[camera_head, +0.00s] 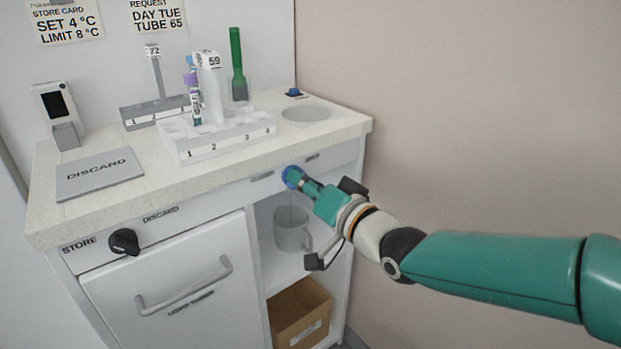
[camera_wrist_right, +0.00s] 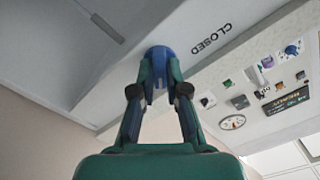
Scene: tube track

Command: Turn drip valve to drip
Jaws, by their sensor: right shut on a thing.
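The drip valve is a blue knob (camera_head: 292,176) on the front edge of the counter, right of the middle in the head view. My right gripper (camera_head: 300,181) is at the knob, with its arm coming in from the right. In the right wrist view the fingers of my right gripper (camera_wrist_right: 159,88) are shut on the blue knob (camera_wrist_right: 159,55). The word CLOSED (camera_wrist_right: 211,39) is printed beside the knob. The gripper hides part of the knob, and I cannot tell which way it points. My left gripper is not in view.
A grey mug (camera_head: 291,232) stands on the shelf below the valve, with a cardboard box (camera_head: 300,312) lower down. A white rack (camera_head: 217,140) with a tube (camera_head: 194,100) stands on the counter. A black knob (camera_head: 124,242) and a door handle (camera_head: 185,286) are at left.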

